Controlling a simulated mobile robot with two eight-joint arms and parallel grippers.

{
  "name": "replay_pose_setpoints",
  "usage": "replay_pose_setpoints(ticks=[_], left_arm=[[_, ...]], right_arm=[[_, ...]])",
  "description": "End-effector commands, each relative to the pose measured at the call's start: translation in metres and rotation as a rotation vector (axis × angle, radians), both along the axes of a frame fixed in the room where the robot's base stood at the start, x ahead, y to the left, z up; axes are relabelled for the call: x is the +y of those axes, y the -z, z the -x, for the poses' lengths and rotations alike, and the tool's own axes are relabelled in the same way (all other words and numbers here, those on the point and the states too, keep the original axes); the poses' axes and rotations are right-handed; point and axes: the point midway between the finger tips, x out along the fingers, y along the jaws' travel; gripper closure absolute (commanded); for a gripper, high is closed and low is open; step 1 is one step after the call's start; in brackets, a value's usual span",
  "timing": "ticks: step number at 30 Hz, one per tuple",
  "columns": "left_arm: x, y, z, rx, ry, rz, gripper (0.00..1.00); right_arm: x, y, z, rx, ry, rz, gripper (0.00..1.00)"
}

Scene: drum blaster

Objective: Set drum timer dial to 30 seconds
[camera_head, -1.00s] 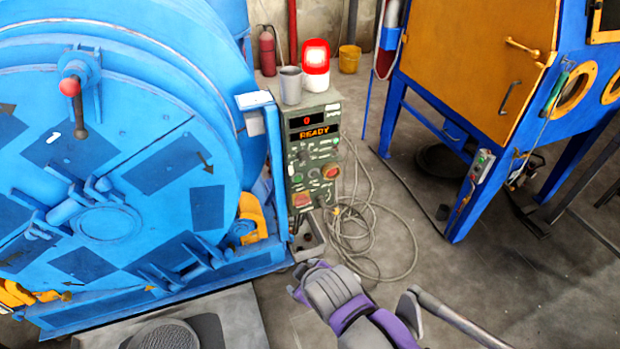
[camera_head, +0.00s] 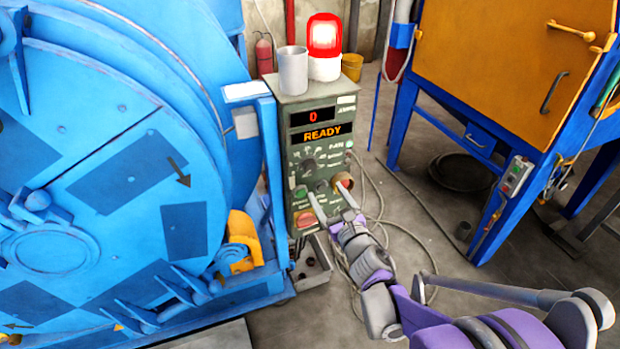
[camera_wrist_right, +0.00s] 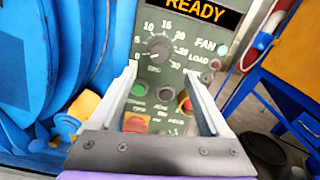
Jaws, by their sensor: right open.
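The timer dial (camera_head: 308,164) is a dark round knob on the green control box (camera_head: 290,92). In the right wrist view the dial (camera_wrist_right: 160,46) has a number scale around it, with 30 at lower right; its pointer is too small to read surely. The display (camera_head: 320,125) shows a red 0 above an orange READY. My right gripper (camera_head: 330,196) is open and empty before the box's lower panel. In the wrist view its fingers (camera_wrist_right: 160,74) point at the panel, with the dial just beyond and between their tips. My left gripper is out of view.
The blue drum machine (camera_head: 120,180) stands close on the left of the box. A grey cup (camera_head: 292,70) and a lit red beacon (camera_head: 324,38) stand on top. Several buttons sit below the dial, including a red one (camera_head: 306,218). An orange-and-blue cabinet (camera_head: 490,60) stands at right.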

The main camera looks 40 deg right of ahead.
Motion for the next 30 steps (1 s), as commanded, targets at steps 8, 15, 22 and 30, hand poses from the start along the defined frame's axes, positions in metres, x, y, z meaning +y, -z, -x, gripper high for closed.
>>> replay_pose_setpoints(ticks=[8,15,22,30], left_arm=[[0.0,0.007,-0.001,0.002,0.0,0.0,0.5],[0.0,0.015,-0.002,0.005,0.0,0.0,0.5],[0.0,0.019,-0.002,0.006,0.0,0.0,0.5],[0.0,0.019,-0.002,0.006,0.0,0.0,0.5]], right_arm=[[-0.009,0.002,-0.03,0.007,-0.009,0.036,0.2],[-0.024,0.003,-0.074,0.008,-0.009,0.032,0.2],[-0.031,0.002,-0.099,0.007,-0.008,0.031,0.2],[-0.033,0.001,-0.103,0.007,-0.008,0.031,0.2]])
